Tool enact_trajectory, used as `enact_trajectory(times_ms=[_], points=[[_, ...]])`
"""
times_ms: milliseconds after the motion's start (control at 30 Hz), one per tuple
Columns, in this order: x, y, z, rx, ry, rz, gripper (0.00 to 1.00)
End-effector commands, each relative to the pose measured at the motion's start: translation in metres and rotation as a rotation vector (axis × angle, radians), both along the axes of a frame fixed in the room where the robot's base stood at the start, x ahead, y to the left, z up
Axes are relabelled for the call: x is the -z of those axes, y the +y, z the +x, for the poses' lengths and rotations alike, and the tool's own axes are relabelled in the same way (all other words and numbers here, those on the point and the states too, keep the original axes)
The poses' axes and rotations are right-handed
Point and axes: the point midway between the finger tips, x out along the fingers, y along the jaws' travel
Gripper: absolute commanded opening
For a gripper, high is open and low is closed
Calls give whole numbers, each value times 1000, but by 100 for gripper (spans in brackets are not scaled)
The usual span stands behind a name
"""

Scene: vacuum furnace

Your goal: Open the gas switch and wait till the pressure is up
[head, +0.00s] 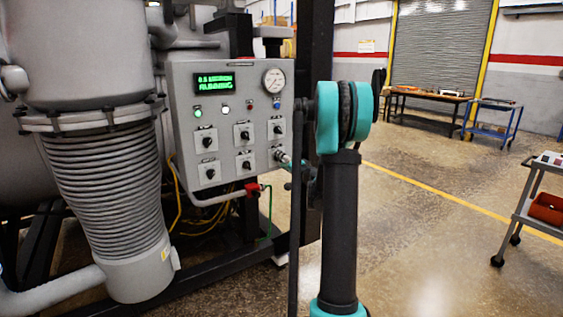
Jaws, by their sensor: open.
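The grey control panel (225,125) on the furnace carries several black rotary switches, such as one in the upper row (207,142) and one at the lower left (210,173). Their labels are too small to read, so I cannot tell which is the gas switch. A round pressure gauge (274,81) sits at the top right; its needle is too small to read. A green-lettered display (214,83) is lit. My gripper (281,156) appears small at the panel's lower right edge, open, partly hidden behind my arm. I cannot tell whether it touches the panel.
A red-handled fitting (252,189) with a green hose is below the panel. A ribbed bellows column (110,190) stands left. A dark post (320,40) rises beside the panel. A grey cart (530,205) stands at right. The floor between is clear.

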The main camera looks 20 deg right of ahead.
Motion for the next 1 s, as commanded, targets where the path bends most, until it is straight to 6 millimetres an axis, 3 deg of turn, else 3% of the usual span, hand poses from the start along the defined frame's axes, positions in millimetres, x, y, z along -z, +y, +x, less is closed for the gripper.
enact_trajectory(times_ms=[233,633,1000], points=[[0,0,0,0,0,0,54],[0,0,0,0,0,0,5],[0,0,0,0,21,64,5]])
